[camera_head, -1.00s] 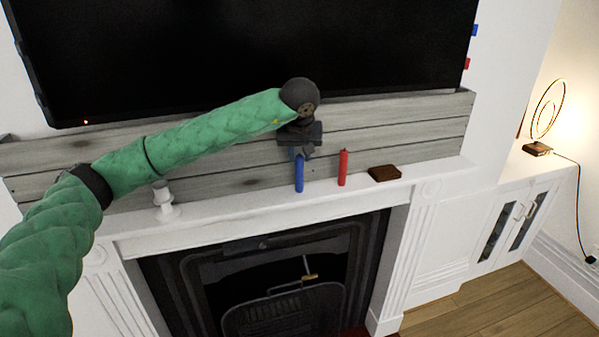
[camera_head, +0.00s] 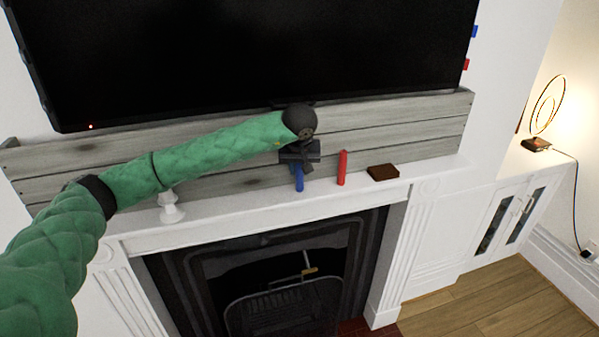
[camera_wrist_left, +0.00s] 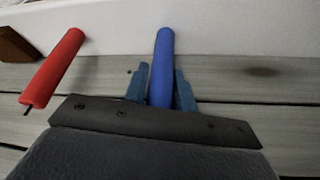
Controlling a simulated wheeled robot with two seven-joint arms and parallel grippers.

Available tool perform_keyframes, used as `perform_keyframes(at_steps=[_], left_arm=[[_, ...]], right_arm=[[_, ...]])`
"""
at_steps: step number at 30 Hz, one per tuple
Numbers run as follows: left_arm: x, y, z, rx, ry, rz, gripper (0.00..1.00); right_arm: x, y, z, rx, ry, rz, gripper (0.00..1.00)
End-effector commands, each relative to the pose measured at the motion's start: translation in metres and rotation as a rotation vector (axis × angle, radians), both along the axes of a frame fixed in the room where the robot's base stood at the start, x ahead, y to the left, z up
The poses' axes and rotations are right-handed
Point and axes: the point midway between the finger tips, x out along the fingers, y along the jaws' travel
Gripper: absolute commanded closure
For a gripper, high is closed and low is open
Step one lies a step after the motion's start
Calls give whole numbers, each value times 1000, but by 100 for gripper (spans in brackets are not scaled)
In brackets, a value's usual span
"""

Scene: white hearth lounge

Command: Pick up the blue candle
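The blue candle (camera_head: 299,182) stands upright on the white mantel, its upper part hidden behind my left gripper (camera_head: 299,165) in the head view. The left wrist view shows the blue candle (camera_wrist_left: 161,70) between the two blue fingers of my left gripper (camera_wrist_left: 161,85). A narrow gap seems to show between finger and candle near the tips, so the gripper looks open around it. My right gripper is in neither view.
A red candle (camera_head: 342,167) stands close to the right, with a dark brown block (camera_head: 382,172) beyond it. A white candle holder (camera_head: 170,206) stands further left on the mantel (camera_head: 250,217). Grey planks (camera_head: 400,129) and a large TV (camera_head: 250,50) are behind.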

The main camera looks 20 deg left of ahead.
Motion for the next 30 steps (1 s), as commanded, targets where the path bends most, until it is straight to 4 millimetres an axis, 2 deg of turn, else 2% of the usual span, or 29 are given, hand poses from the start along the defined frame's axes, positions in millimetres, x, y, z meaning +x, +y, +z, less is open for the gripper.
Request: perform_keyframes(at_steps=[5, 9, 10, 20, 23, 24, 26, 30], left_arm=[[0, 0, 0, 0, 0, 0, 73], [0, 0, 0, 0, 0, 0, 99], [0, 0, 0, 0, 0, 0, 100], [0, 0, 1, 0, -2, 1, 100], [-1, 0, 5, 2, -3, 4, 100], [-2, 0, 6, 1, -2, 6, 100], [-3, 0, 20, 1, -3, 8, 100], [-5, 0, 43, 0, -3, 13, 100]], right_arm=[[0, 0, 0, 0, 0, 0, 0], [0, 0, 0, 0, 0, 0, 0], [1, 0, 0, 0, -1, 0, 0], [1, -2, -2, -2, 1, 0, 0], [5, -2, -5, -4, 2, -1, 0], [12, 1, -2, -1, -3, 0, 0], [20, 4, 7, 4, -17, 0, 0], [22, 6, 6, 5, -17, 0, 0]])
